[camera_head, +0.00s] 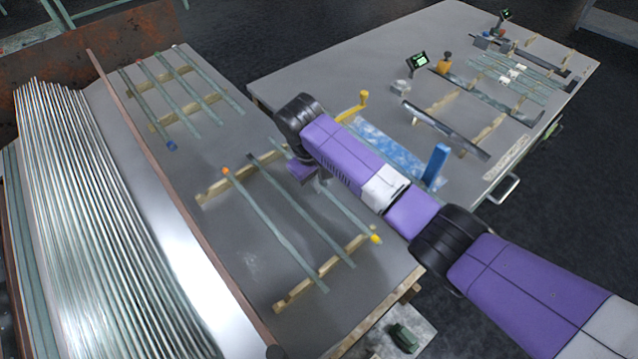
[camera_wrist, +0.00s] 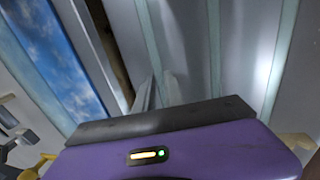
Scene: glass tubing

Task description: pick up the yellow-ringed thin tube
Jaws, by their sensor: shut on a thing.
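The yellow-ringed thin tube (camera_head: 346,213) is a pale green glass tube with a yellow mark at its near end. It lies to the right of two other tubes, along the right side of the front wooden rails. My gripper (camera_head: 318,186) is over its middle and shut on it; my arm hides part of its far half. In the wrist view, my gripper's fingers (camera_wrist: 158,92) close around a pale tube (camera_wrist: 148,40). I cannot tell whether the tube still touches the rails.
An orange-ended tube (camera_head: 270,220) and a dark-ended tube (camera_head: 305,210) lie to the left on the wooden rails (camera_head: 308,282). Several tubes, one blue-ended (camera_head: 147,108), lie at the back. A long tube stack (camera_head: 95,200) fills the left. A second bench (camera_head: 480,60) stands right.

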